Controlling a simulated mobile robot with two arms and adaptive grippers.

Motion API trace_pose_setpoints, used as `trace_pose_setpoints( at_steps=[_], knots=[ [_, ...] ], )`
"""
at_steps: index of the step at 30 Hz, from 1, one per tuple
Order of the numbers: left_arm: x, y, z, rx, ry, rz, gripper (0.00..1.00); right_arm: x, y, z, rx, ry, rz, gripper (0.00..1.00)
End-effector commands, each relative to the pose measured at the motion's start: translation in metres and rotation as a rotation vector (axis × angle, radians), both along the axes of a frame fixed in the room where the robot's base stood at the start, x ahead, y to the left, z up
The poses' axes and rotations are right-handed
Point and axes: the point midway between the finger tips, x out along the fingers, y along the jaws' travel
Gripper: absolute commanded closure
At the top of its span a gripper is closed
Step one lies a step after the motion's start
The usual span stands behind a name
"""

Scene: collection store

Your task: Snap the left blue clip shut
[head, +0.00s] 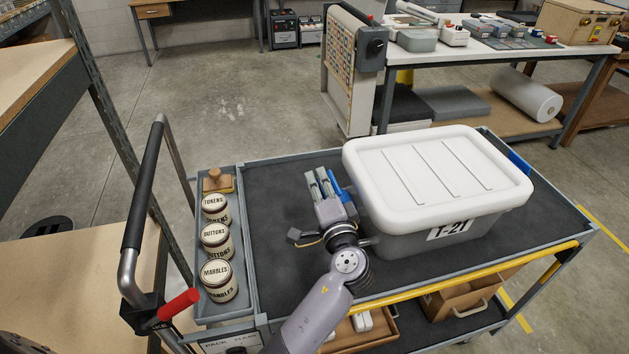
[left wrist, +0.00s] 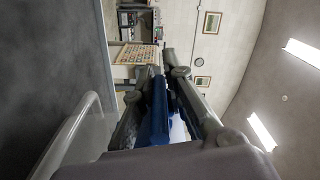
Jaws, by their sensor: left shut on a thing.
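A grey tub (head: 410,238) marked T-21 with a white lid (head: 435,165) stands on the cart. The left blue clip (head: 338,186) is at the tub's left side, partly hidden by my left gripper (head: 320,176). In the left wrist view the blue clip (left wrist: 158,112) lies between the fingers of my left gripper (left wrist: 164,76), which is shut on it. I cannot tell whether the clip is latched over the lid's rim. Another blue clip (head: 519,162) shows at the tub's right side. My right gripper is not in view.
The cart's dark top (head: 275,185) is clear left of the tub. A side tray (head: 225,306) holds jars labelled tokens (head: 214,203), buttons (head: 214,235) and marbles (head: 216,274), plus a wooden-knobbed thing (head: 214,180). A laden table (head: 480,48) stands behind.

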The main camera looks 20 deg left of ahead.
Motion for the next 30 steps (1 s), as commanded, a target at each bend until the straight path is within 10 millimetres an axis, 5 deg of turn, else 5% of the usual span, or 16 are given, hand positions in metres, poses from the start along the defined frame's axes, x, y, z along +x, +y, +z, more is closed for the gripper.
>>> trace_pose_setpoints(
  at_steps=[20, 21, 30],
  knots=[
    [0.0009, -0.0077, -0.0071, 0.058, 0.063, -0.010, 1.00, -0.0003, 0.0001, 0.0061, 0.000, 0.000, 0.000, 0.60],
    [0.0009, -0.0076, -0.0071, 0.058, 0.063, -0.010, 0.86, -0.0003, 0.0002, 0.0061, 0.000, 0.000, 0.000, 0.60],
    [0.0013, -0.0066, -0.0045, 0.057, 0.057, -0.008, 0.66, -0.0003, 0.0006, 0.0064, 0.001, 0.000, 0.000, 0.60]
  ],
)
